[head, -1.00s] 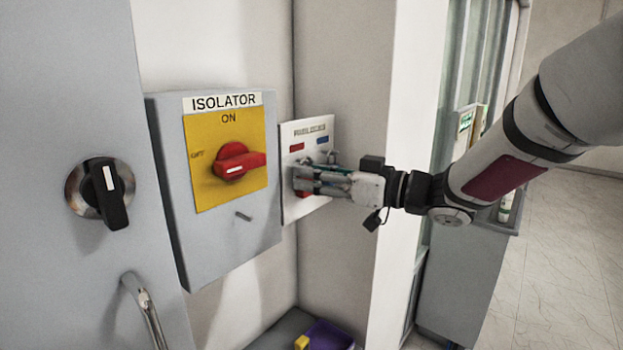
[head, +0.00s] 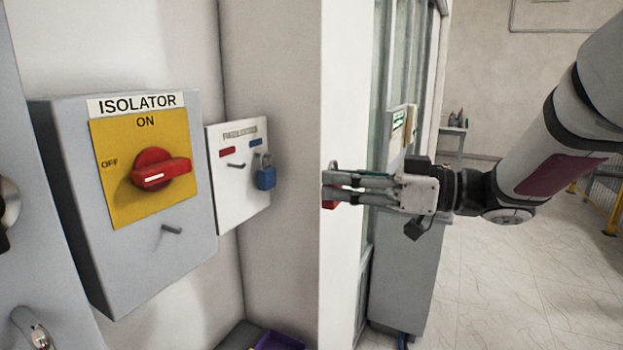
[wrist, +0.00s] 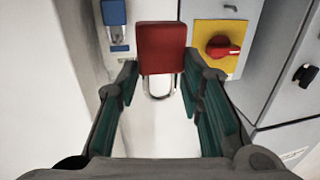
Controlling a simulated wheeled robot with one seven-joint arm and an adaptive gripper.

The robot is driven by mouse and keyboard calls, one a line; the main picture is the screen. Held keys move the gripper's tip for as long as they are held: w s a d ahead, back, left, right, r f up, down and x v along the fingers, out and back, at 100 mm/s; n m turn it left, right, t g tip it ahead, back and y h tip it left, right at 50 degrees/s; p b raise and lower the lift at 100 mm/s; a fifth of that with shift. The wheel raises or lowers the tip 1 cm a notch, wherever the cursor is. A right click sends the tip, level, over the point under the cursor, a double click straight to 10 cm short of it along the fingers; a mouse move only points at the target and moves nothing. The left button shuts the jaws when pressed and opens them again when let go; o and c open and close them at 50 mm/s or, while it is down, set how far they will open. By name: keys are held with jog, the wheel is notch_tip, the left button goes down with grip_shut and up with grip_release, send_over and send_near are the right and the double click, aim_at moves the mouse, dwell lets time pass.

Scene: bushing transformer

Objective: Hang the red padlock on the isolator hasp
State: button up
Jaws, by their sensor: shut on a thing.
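The red padlock (wrist: 161,47) is between the fingers of my gripper (wrist: 160,66) in the wrist view, its shackle (wrist: 159,90) toward the palm side. In the head view only a small red part of the padlock (head: 328,204) shows under the fingertips. My gripper (head: 330,188) is shut on it, in the air right of the isolator and in front of the white wall edge. The isolator (head: 190,255) is a grey box with a yellow plate and a red rotary handle (head: 160,170) lying roughly level. A small grey peg (head: 172,229), seemingly the hasp, sticks out below the plate.
A white padlock board (head: 227,190) hangs right of the isolator. Its left peg (head: 236,165) is bare and a blue padlock (head: 265,175) hangs on the right one. A purple tray (head: 278,341) lies below. A white wall edge (head: 340,270) stands behind my gripper.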

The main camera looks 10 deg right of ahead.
jog(key=shift+s+d+r, duration=0.2)
jog(key=shift+s+d, duration=0.1)
jog(key=shift+d, duration=0.25)
jog(key=shift+r+p, duration=0.5)
jog(key=shift+p, duration=0.3)
jog(key=s+p+v, duration=0.1)
jog(key=p+v, duration=0.3)
jog(key=v, duration=0.3)
jog(key=shift+a+p, duration=0.35)
dwell(0.7)
dwell(1.0)
